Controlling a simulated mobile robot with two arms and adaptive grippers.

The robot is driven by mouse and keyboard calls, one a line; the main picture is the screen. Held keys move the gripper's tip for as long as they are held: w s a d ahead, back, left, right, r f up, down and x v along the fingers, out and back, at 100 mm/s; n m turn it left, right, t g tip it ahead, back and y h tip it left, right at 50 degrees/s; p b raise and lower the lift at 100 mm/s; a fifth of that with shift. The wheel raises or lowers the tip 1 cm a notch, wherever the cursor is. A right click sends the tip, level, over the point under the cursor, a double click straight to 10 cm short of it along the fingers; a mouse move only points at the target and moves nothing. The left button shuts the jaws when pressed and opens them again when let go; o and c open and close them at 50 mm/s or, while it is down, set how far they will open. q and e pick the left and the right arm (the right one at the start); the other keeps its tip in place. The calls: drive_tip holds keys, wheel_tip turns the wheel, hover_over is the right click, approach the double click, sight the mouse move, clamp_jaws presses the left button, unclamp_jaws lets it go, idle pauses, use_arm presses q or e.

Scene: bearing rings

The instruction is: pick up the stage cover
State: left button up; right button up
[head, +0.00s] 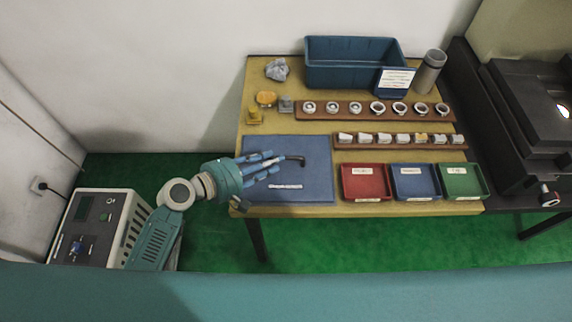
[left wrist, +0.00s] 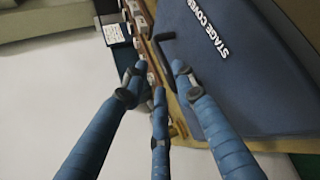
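A flat blue sheet (head: 312,185), lettered "STAGE COVER" in the left wrist view (left wrist: 237,85), lies on the left front of the yellow table. A black L-shaped rod (head: 295,158) lies over it; its bent end also shows in the left wrist view (left wrist: 163,37). My left gripper (head: 270,165) is over the sheet's left part, fingers pointing right towards the rod. In the left wrist view the fingers (left wrist: 157,82) are spread apart with nothing clearly held between them. Whether they touch the sheet or rod I cannot tell. My right gripper is not in view.
Red (head: 366,182), blue (head: 415,181) and green (head: 463,181) trays stand right of the sheet. Wooden racks of rings (head: 318,116) lie behind. A large blue bin (head: 355,75) and grey cylinder (head: 430,72) stand at the back. A dark machine (head: 530,110) borders the right.

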sight(286, 162)
use_arm(q)
drive_tip(key=x, duration=0.6)
drive_tip(key=shift+w+f, duration=0.15)
drive_tip(key=shift+f, duration=0.1)
drive_tip(key=shift+r, duration=0.15)
clamp_jaws()
